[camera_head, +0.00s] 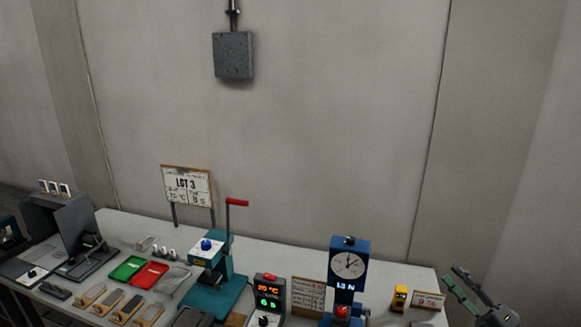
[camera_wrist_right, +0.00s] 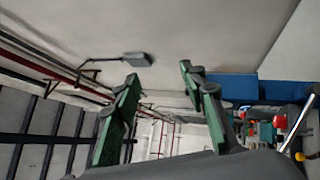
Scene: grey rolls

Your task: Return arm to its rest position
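My right gripper (camera_head: 453,274) is at the lower right of the head view, raised beside the right end of the table, with its fingers pointing up and to the left. In the right wrist view its two green fingers (camera_wrist_right: 159,74) are spread apart. Nothing is between them. My left gripper cannot be made out in either view.
The table (camera_head: 270,247) holds a teal press (camera_head: 213,285), a blue dial gauge (camera_head: 348,265), a red tray (camera_head: 150,274), a green tray (camera_head: 128,268) and a yellow item (camera_head: 399,297) near the right gripper.

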